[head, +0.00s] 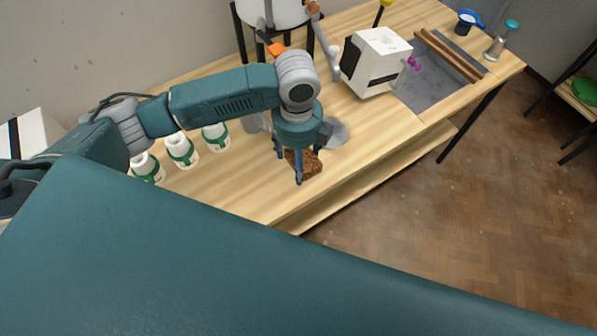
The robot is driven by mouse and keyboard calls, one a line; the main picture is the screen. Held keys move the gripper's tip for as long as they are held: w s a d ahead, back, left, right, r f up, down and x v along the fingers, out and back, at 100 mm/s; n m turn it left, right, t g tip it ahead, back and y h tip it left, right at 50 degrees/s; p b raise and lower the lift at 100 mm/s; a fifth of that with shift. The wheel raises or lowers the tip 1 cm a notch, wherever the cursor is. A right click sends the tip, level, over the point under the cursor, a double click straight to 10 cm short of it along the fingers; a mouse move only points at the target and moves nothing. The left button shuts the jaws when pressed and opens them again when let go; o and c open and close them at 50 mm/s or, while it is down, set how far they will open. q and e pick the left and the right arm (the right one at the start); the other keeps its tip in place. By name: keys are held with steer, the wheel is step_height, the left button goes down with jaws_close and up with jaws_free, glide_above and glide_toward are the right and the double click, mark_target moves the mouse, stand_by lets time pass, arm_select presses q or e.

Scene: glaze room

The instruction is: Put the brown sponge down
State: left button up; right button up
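The brown sponge (311,163) is at the front part of the wooden table, below my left gripper (300,160). The gripper points down, with its fingers around the sponge, and appears closed on it. The fingers and wrist hide part of the sponge. I cannot tell whether its underside touches the tabletop (235,185). My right gripper is not in view.
Several white jars with green labels (182,150) stand left of the gripper. A grey round dish (336,132) lies just behind it. A white box-shaped device (376,62) and a dark mat (425,92) with wooden strips (450,57) are farther right. The front edge is close.

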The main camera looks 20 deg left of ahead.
arm_select(q)
step_height(320, 180, down, 4)
steer(key=shift+f, duration=0.25)
step_height(320, 180, down, 3)
steer(key=shift+f+p, duration=0.2)
steer(key=shift+p, duration=0.3)
steer(key=shift+f, duration=0.2)
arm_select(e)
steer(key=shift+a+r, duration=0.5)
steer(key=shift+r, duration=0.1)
arm_select(q)
steer(key=shift+f, duration=0.15)
steer(key=o, duration=1)
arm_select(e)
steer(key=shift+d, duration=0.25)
